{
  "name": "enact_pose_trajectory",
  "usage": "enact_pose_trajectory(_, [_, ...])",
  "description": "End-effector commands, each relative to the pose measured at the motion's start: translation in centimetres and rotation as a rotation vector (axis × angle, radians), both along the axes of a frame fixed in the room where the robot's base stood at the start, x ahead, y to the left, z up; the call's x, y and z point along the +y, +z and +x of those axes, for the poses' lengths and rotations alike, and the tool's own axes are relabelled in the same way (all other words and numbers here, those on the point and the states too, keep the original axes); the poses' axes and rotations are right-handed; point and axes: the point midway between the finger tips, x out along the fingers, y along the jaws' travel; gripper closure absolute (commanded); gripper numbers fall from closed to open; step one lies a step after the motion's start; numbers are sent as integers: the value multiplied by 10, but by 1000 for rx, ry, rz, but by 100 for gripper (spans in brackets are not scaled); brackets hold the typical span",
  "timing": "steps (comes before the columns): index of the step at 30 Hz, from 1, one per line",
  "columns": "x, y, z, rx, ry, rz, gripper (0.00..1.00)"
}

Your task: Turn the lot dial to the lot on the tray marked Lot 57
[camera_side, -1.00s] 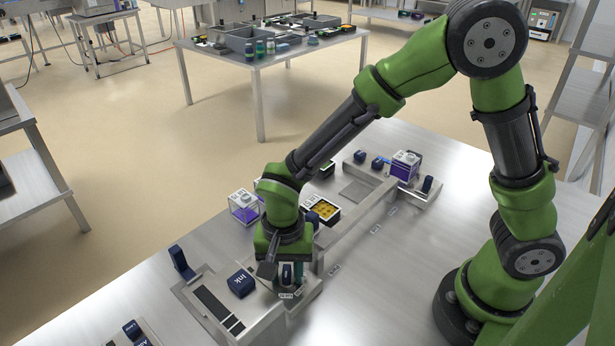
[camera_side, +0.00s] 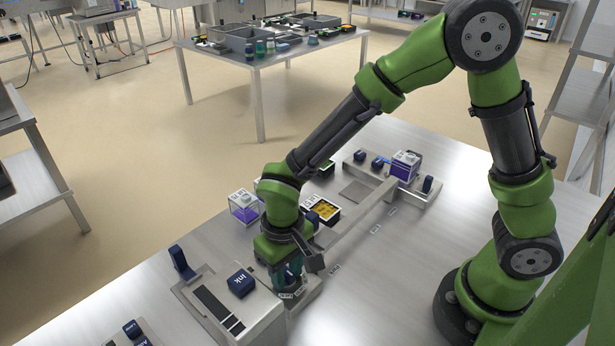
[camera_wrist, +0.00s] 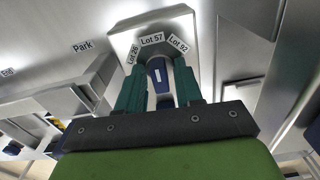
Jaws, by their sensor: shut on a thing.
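The lot dial (camera_wrist: 160,74) is a dark blue knob with a white line on it. It stands in front of the labels Lot 26 (camera_wrist: 132,53), Lot 57 (camera_wrist: 151,39) and Lot 92 (camera_wrist: 179,44). In the wrist view its white line points up, roughly towards Lot 57. My gripper (camera_wrist: 158,88) has its teal fingers closed on both sides of the knob. In the side view my gripper (camera_side: 286,278) reaches down at the plate and partly hides the dial. A purple tray (camera_side: 243,208) and a yellow-filled black tray (camera_side: 322,209) stand behind; I cannot read their lot marks.
A block with a blue Ink knob (camera_side: 241,283) stands close left of my gripper. A metal rail (camera_side: 362,217) runs to a far station with a purple tray (camera_side: 404,166). A Park label (camera_wrist: 83,46) lies left of the dial. The tabletop at right is clear.

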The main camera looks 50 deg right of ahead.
Motion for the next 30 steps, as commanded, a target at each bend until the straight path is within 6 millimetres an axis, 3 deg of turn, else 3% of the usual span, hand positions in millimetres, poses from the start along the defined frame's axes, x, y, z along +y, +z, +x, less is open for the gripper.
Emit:
enact_pose_trajectory(8, [0,0,0,0,56,0,87])
enact_pose_trajectory(9, [0,0,0,0,55,0,64])
enact_pose_trajectory(17, [0,2,0,-1,54,0,64])
enact_pose_trajectory(30, [0,45,1,-3,53,1,64])
